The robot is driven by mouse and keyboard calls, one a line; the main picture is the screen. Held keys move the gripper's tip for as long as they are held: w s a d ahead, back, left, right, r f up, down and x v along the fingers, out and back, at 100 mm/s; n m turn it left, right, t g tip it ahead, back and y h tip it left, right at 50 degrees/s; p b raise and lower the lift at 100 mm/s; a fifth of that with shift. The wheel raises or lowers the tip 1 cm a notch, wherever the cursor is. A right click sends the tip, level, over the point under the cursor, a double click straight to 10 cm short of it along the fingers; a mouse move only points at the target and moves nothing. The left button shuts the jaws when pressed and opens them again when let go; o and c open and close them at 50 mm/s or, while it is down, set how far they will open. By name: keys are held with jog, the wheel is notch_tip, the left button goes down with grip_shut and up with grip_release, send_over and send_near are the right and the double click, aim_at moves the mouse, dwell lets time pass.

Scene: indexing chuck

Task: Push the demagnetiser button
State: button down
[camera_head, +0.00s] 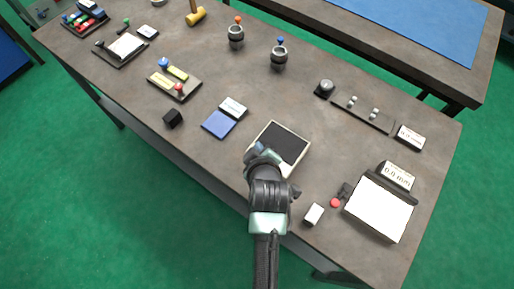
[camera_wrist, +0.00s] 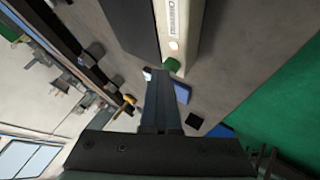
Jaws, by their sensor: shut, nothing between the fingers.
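The demagnetiser appears to be the cream box with a dark top plate (camera_head: 284,143) near the front middle of the table. In the wrist view its cream side (camera_wrist: 185,22) carries a printed label and a small pale round spot. A small green piece (camera_wrist: 172,65), possibly the button, sits at the near end of that side. My gripper (camera_head: 257,152) is shut and empty at the box's left front corner. In the wrist view my fingertips (camera_wrist: 158,74) are close beside the green piece. I cannot tell whether they touch it.
A blue pad with a white label block (camera_head: 219,123) lies left of the box. A small white block (camera_head: 313,214), a red button (camera_head: 335,203) and a white plate fixture (camera_head: 381,207) lie to the right. Two upright holders (camera_head: 279,58) stand behind. The table between is clear.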

jog(key=shift+s+p, duration=0.15)
jog(key=shift+p, duration=0.25)
notch_tip(320, 180, up, 6)
jog(key=p, duration=0.5)
jog(key=shift+p, duration=0.3)
jog(key=shift+r, duration=0.1)
